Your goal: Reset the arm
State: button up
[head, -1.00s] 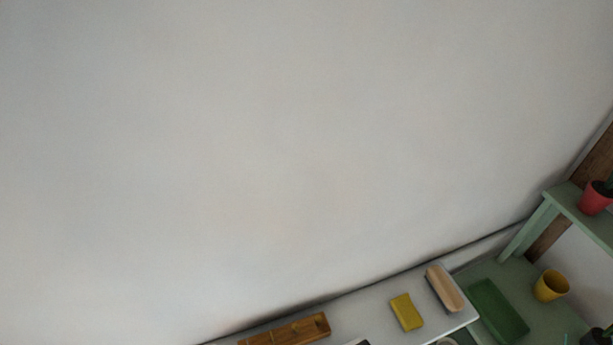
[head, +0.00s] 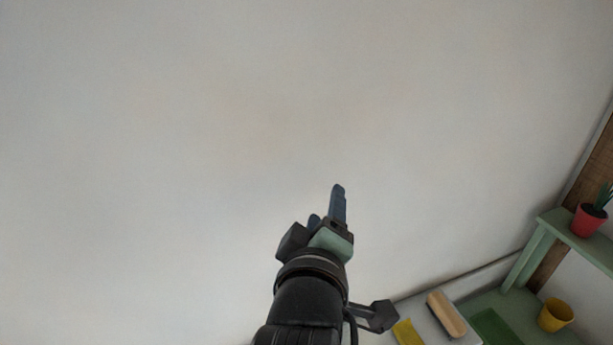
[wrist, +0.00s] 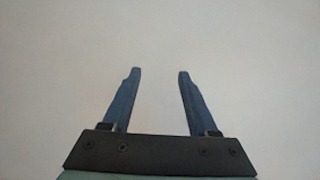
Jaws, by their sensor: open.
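My gripper (head: 327,202) stands raised in front of the bare wall in the head view, with its blue fingers pointing up. In the wrist view my gripper (wrist: 159,72) has its two blue fingers apart with nothing between them. Only the pale wall (wrist: 160,35) shows beyond the fingertips. Nothing touches the fingers in either view.
At the lower right are a white surface with a yellow block (head: 407,333) and a tan-topped block (head: 446,314), a green tray (head: 492,326) and a yellow cup (head: 555,315). A green shelf (head: 560,226) holds a red plant pot (head: 588,220). The wall (head: 200,120) is bare.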

jog(key=s+r+m+t, duration=0.3)
jog(key=s+r+t, duration=0.1)
jog(key=r, duration=0.6)
jog(key=s+a+r+m+t+y+b, duration=0.1)
jog(key=s+r+m+t, duration=0.2)
jog(key=r, duration=0.7)
jog(key=s+a+r+m+t+y+b, duration=0.1)
jog(key=s+r+m+t, duration=0.3)
jog(key=r, duration=0.6)
jog(key=shift+s+a+t, duration=0.2)
jog(key=shift+s+t, duration=0.3)
jog(key=shift+s, duration=0.2)
jog(key=shift+r, duration=0.1)
jog(key=shift+c, duration=0.5)
jog(key=shift+a, duration=0.15)
jog(key=shift+c, duration=0.2)
